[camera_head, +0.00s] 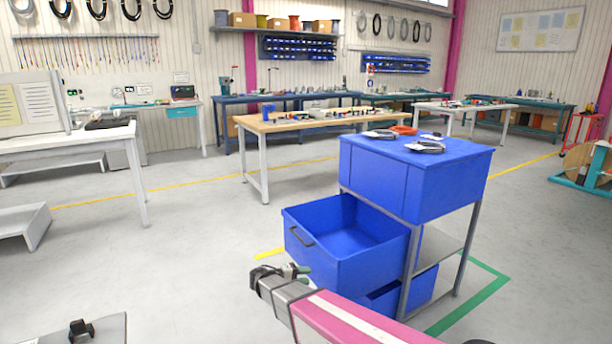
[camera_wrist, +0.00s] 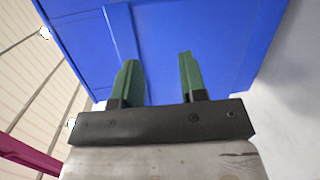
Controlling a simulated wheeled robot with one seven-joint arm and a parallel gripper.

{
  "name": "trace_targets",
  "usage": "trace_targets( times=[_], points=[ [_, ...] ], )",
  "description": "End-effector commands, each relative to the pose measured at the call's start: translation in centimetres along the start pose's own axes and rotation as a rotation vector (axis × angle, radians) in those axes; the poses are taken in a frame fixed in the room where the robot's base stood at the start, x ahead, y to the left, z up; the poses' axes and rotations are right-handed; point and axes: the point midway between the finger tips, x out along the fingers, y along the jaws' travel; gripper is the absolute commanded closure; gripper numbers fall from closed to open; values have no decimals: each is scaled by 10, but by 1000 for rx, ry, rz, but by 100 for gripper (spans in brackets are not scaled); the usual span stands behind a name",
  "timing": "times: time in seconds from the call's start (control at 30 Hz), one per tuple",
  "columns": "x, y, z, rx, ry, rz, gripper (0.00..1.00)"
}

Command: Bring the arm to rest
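My gripper (camera_head: 298,270) is at the end of my pink and grey arm, low in the middle of the head view. It is close to the front of the blue cabinet's pulled-out drawer (camera_head: 350,272) and overlaps its lower edge in the picture. I cannot tell the exact gap. In the wrist view the two green fingers of my gripper (camera_wrist: 158,66) stand apart with nothing between them. A blue surface (camera_wrist: 210,35) fills the view beyond the fingertips.
The blue cabinet (camera_head: 450,185) stands right of my gripper, with black coils (camera_head: 428,146) on top. The pulled-out drawer looks empty and has a dark handle (camera_head: 301,236). A wooden-topped workbench (camera_head: 262,124) stands behind. Grey floor (camera_head: 170,250) is open to the left.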

Motion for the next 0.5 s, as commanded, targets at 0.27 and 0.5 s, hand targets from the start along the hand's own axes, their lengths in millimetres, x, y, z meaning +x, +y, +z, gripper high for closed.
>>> trace_targets(
  times=[0.27, 0.5],
  points=[
    [85, -5, 73, -22, -128, -428, 61],
    [124, -10, 134, 56, -184, -832, 61]
  ],
)
